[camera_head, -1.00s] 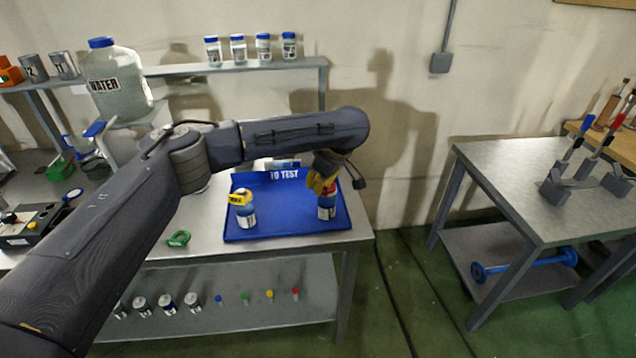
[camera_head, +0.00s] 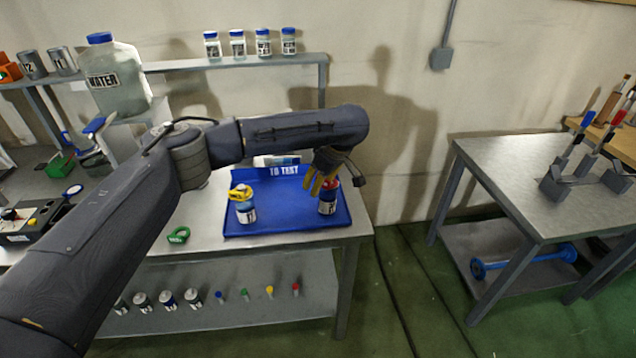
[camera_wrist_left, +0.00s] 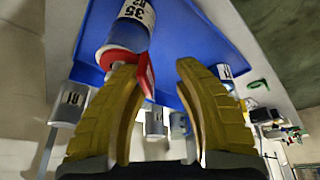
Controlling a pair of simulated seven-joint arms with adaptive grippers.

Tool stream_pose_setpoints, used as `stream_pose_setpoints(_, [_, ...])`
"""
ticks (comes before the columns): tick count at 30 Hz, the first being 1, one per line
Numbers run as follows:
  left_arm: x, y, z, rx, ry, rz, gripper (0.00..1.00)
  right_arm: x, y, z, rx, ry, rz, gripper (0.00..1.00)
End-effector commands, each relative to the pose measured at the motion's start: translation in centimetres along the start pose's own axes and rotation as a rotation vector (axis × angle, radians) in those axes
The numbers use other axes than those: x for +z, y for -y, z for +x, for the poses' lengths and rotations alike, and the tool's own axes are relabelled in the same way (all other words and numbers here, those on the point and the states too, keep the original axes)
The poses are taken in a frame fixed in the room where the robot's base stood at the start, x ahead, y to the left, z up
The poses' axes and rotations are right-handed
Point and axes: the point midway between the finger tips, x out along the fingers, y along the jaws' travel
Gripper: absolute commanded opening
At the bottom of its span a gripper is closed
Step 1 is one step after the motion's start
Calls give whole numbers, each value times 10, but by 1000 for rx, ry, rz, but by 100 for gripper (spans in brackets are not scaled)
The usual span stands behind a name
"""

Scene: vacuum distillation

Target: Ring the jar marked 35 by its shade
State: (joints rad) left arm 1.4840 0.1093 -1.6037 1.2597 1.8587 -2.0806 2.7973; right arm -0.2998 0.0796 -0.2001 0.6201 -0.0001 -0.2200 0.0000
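The jar marked 35 (camera_wrist_left: 126,32) stands at the right end of the blue tray; in the head view it (camera_head: 327,205) shows a blue lower part and a white label. A red ring (camera_wrist_left: 146,74) is at its top, also seen in the head view (camera_head: 332,183); I cannot tell whether it fully encircles the neck. My left gripper (camera_head: 322,186) is just above this jar. Its yellow fingers (camera_wrist_left: 160,75) are apart, with the ring near one finger and nothing clamped between them. My right gripper is not in view.
The blue "TO TEST" tray (camera_head: 285,222) also holds another jar (camera_head: 246,212) with a yellow ring (camera_head: 240,192), at its left. A green ring (camera_head: 178,235) lies on the table left of the tray. A water jug (camera_head: 117,80) and several jars stand behind.

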Motion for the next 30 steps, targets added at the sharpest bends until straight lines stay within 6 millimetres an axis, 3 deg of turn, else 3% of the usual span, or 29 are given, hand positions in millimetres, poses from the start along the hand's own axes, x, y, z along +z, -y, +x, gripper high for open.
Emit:
stream_pose_setpoints(7, [0,-1,-12,2,-1,0,31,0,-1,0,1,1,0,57])
stream_pose_setpoints(21, [-1,0,-90,3,-3,1,31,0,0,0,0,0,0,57])
stream_pose_setpoints(30, [0,0,-116,1,-1,1,31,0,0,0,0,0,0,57])
